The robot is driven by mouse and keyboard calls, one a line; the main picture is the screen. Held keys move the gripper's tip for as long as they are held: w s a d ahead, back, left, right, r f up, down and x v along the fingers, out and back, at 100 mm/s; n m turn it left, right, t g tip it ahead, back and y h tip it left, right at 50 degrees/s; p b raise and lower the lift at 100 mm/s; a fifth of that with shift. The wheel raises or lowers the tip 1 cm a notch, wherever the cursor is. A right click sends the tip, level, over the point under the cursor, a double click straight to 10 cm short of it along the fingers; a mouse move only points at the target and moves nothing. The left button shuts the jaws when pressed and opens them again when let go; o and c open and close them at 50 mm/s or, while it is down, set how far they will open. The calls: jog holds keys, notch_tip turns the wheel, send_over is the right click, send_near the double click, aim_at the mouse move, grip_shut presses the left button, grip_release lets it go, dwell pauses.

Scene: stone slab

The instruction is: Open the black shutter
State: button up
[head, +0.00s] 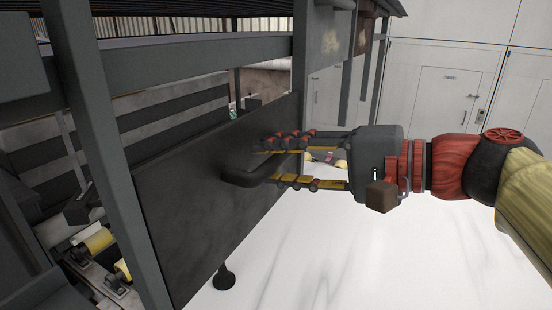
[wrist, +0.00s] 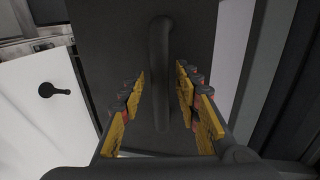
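The black shutter (head: 200,210) is a dark flat panel set between grey frame posts in the head view; it also fills the middle of the wrist view (wrist: 120,30). A black bar handle (head: 240,178) stands out from its face; in the wrist view the handle (wrist: 160,75) runs upright. My gripper (head: 275,163) is at the handle with its yellow fingers apart. In the wrist view one finger is on each side of the handle, with visible gaps, so the gripper (wrist: 160,100) is open around it. Part of the handle is hidden by the fingers.
Grey frame posts (head: 100,140) and a crossbar (head: 180,53) border the shutter. Rollers with yellow parts (head: 98,242) lie behind it at lower left. A black knobbed foot (head: 224,278) is below the panel. The white floor (head: 400,260) at right is open.

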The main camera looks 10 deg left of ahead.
jog(key=shift+w+a, duration=0.1)
jog(key=shift+a, duration=0.15)
jog(key=shift+c, duration=0.3)
jog(key=c, duration=0.7)
grip_shut()
